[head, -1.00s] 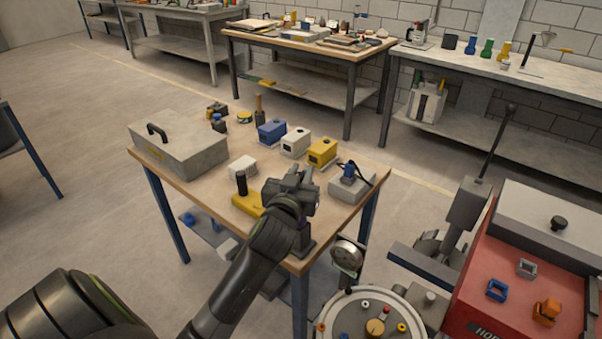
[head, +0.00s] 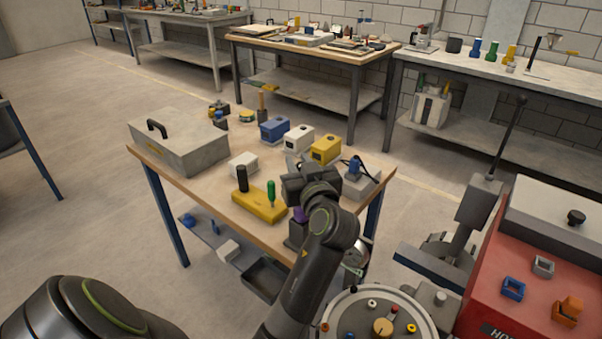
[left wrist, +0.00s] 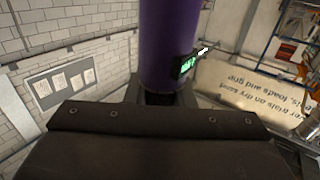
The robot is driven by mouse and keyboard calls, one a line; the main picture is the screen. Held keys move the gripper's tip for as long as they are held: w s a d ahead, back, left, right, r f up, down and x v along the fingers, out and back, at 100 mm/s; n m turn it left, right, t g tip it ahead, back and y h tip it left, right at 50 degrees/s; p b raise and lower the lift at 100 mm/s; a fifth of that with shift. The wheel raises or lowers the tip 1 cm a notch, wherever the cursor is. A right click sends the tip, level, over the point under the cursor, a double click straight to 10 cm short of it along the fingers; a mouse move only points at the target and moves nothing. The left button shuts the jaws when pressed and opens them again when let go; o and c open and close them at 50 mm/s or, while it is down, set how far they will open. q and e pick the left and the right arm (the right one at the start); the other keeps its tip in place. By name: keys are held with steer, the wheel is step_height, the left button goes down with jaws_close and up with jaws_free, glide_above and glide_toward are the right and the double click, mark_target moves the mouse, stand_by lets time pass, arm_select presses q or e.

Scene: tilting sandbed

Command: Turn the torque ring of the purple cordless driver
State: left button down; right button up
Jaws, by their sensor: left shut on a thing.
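The purple driver (head: 299,214) shows as a small purple patch above a dark base near the workbench's front edge; my left arm hides most of it. In the left wrist view its purple cylindrical body (left wrist: 166,45) stretches from the jaws to the top of the picture, with a small green-lit display (left wrist: 186,64) on its side. My left gripper (head: 305,180) is above the driver and shut on its end. It also shows in the left wrist view (left wrist: 160,95), around a dark collar; I cannot make out the torque ring's markings.
On the workbench (head: 225,200) are a yellow block (head: 259,206) with black and green handles, a white block (head: 243,164), a grey toolbox (head: 180,147), and blue, white and yellow boxes behind. A red machine (head: 520,275) stands at the right.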

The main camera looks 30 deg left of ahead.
arm_select(q)
steer(key=shift+s+a+n+g+y+b, duration=0.1)
steer(key=shift+n+g+y+b, duration=0.85)
steer(key=shift+g, duration=0.35)
steer(key=c, duration=1.2)
jaws_free()
steer(key=shift+c, duration=0.2)
